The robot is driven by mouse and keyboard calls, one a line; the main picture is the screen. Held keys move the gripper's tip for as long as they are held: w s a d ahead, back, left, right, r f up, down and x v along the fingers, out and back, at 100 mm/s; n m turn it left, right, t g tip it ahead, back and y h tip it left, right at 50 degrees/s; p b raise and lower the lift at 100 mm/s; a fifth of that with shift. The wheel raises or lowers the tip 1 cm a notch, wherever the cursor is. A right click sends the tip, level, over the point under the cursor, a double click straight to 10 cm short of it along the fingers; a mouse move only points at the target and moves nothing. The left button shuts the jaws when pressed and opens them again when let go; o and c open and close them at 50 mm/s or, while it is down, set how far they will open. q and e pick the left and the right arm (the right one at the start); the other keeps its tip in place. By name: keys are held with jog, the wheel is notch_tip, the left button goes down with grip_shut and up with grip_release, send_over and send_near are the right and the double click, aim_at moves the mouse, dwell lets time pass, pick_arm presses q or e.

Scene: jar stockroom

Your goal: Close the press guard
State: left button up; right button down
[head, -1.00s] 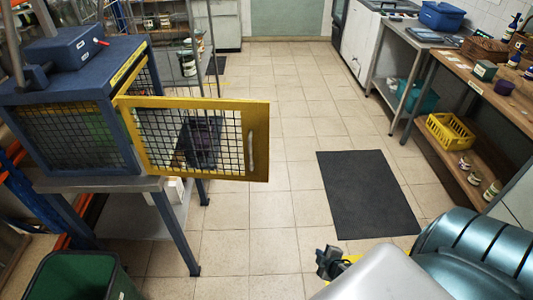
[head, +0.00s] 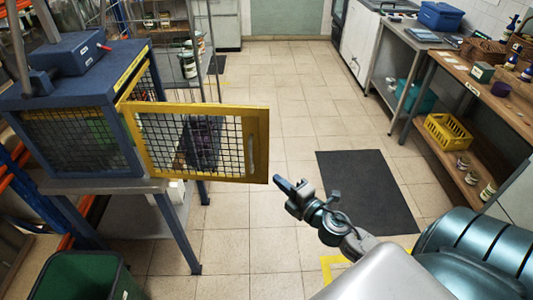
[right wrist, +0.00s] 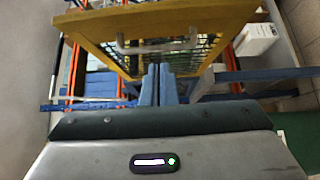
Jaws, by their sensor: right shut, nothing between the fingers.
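The press guard (head: 258,145) is a yellow-framed mesh door. It stands open, swung out to the right from the blue press cage (head: 75,165). A pale bar handle (head: 250,155) is near its free edge. My right gripper (head: 279,183) is shut and empty, just right of the guard's lower free corner in the head view. In the right wrist view the shut fingers (right wrist: 158,72) point toward the yellow guard frame (right wrist: 190,22) and its handle (right wrist: 157,46); I cannot tell whether they touch it. My left gripper is out of view.
The press stands on a grey-topped stand (head: 110,186) with blue legs. A dark green bin (head: 75,262) is at the lower left. A black mat (head: 365,190) lies on the floor at right. A wooden bench (head: 490,85) lines the right wall. The tiled floor between is clear.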

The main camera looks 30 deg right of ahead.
jog(key=p, duration=0.5)
send_near(258, 152)
jog(key=w+a, duration=0.3)
jog(key=shift+w+d+b, duration=0.65)
jog(key=shift+w+d, duration=0.55)
jog(key=shift+w, duration=0.25)
